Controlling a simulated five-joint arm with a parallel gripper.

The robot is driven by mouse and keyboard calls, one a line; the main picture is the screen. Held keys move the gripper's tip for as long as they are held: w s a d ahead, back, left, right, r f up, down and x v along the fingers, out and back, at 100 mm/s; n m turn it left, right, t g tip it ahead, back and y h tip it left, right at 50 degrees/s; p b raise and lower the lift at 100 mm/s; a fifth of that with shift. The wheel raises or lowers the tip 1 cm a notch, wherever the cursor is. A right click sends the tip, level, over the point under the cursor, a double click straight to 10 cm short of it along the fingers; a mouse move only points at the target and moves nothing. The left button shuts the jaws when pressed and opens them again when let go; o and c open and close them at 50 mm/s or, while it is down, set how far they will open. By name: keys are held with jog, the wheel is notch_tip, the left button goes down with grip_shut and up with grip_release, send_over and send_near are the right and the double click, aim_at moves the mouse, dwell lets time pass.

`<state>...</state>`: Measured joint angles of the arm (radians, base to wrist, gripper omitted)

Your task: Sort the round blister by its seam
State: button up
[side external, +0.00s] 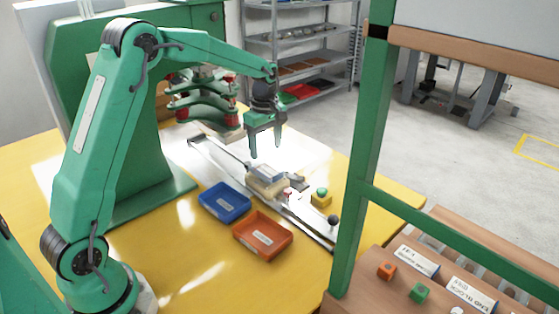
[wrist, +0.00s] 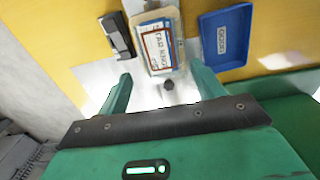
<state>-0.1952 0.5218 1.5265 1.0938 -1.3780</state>
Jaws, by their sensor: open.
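My gripper (side external: 266,150) is open and empty, pointing down above the tan block (side external: 262,184) on the metal rail. In the wrist view my gripper (wrist: 160,76) has its two green fingers spread apart, with the tan block (wrist: 179,66) beyond their tips. A printed card or pack with a brown border (wrist: 158,47) lies on the block; I cannot make out a round blister or a seam on it. The blue tray (side external: 224,202) stands beside the rail, and its label seems to read GOOD in the wrist view (wrist: 225,35). The orange tray (side external: 263,236) is beside it.
A dark device (wrist: 117,36) sits beside the block. A yellow box with a green button (side external: 321,199) stands right of the rail (side external: 318,232); a black knob (side external: 333,220) is near its front end. A green post (side external: 362,150) rises at the right. The yellow table front is clear.

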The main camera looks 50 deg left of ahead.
aim_at(267, 172)
jog(key=shift+f, duration=0.1)
jog(key=shift+f, duration=3.4)
jog(key=c, duration=0.6)
jog(key=shift+r, duration=0.1)
jog(key=shift+r, duration=2.2)
jog(key=shift+r, duration=0.1)
jog(key=shift+r, duration=2.4)
